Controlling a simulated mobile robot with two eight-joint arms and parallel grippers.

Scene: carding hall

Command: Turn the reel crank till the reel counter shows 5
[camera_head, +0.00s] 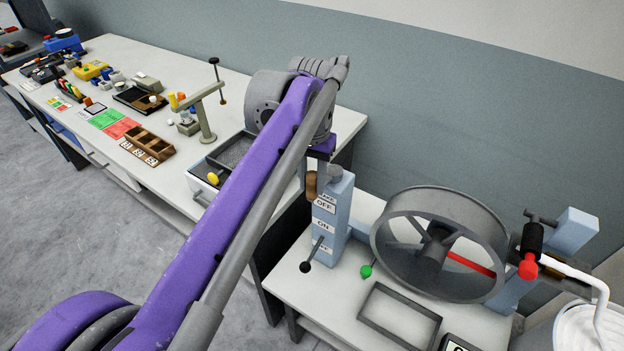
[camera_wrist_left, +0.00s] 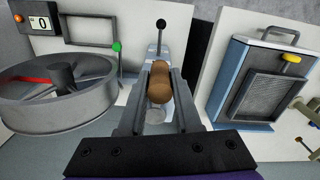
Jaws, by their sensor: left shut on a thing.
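My left gripper (camera_head: 316,176) is shut on a brown rounded grip (camera_head: 311,187) beside the top of the light blue post. In the left wrist view the brown grip (camera_wrist_left: 160,82) lies between its fingers. How the grip joins the reel is hidden. The grey reel (camera_head: 385,245) with a red spoke stands right of the post; it also shows in the left wrist view (camera_wrist_left: 60,119). The reel counter (camera_wrist_left: 42,18) reads 0 in the left wrist view; in the head view the counter (camera_head: 458,345) is cut off. My right gripper is out of view.
The blue post (camera_head: 340,195) carries OFF and ON labels and a black-knobbed lever (camera_head: 306,266), low by ON. A green knob (camera_head: 366,271) and an empty frame (camera_head: 366,315) are near the reel. A red-tipped black part (camera_head: 528,262) stands right of it.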

